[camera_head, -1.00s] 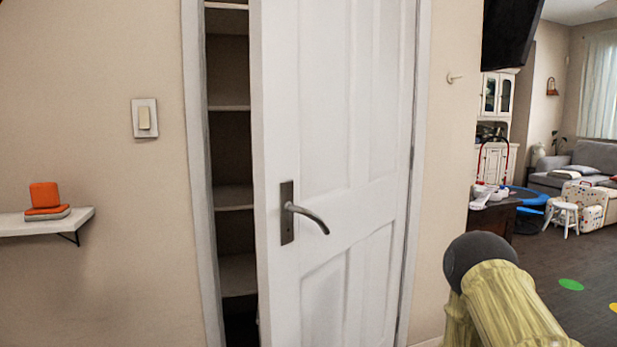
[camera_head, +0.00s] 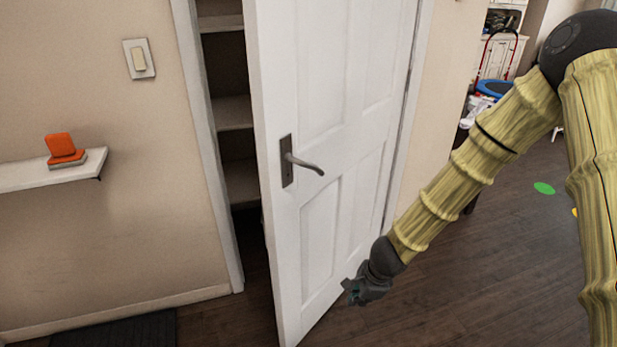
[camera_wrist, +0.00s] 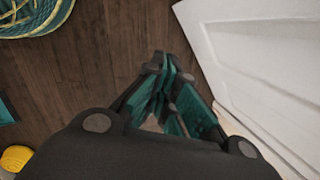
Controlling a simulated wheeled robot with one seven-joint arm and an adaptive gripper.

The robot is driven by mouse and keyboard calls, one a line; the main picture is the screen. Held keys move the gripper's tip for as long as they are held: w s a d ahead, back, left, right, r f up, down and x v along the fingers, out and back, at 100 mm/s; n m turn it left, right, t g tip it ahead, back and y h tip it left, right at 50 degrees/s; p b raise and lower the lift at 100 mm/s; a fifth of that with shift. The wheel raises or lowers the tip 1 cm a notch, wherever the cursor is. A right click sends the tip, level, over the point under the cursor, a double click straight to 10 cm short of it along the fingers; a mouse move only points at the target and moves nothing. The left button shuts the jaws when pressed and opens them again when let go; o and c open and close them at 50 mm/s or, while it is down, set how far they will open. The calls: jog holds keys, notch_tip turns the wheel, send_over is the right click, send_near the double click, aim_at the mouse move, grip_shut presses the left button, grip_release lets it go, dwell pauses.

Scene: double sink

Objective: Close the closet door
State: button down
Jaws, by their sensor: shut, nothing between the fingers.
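The white closet door (camera_head: 335,110) stands partly open, hinged on its right, with a gap at its left showing the shelves inside. Its grey lever handle (camera_head: 304,165) is near the left edge. My gripper (camera_head: 352,292) is low in front of the door's lower right part, below the handle. In the wrist view my gripper (camera_wrist: 168,95) is shut and empty, pointing over the floor, with the door (camera_wrist: 262,60) at the right. Whether it touches the door I cannot tell.
Closet shelves (camera_head: 233,112) show in the gap. A small wall shelf (camera_head: 50,172) with an orange object (camera_head: 64,150) is at the left, and a dark mat (camera_head: 115,331) lies below. A woven basket (camera_wrist: 35,15) is on the floor. Dark wood floor (camera_head: 460,290) is open at the right.

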jog(key=w+a+r+m+t+y+p, duration=0.15)
jog(key=w+r+p, duration=0.25)
jog(key=r, duration=0.6)
jog(key=w+a+r+m+y+p, duration=0.1)
jog(key=w+a+r+m+p, duration=0.25)
jog(key=r, duration=0.55)
jog(key=m+t+y+p, duration=0.2)
jog(key=m+t+p, duration=0.1)
jog(key=p, duration=0.4)
send_near(308, 150)
jog(key=s+r, duration=0.3)
jog(key=s, duration=0.3)
jog(key=shift+g, duration=0.25)
jog(key=shift+w+p+x, duration=0.15)
jog(key=shift+p+x, duration=0.1)
jog(key=shift+x, duration=2.2)
jog(key=shift+w+p+x, duration=0.1)
jog(key=shift+p+x, duration=0.1)
jog(key=shift+x, duration=2.25)
jog(key=shift+w+a+r, duration=0.1)
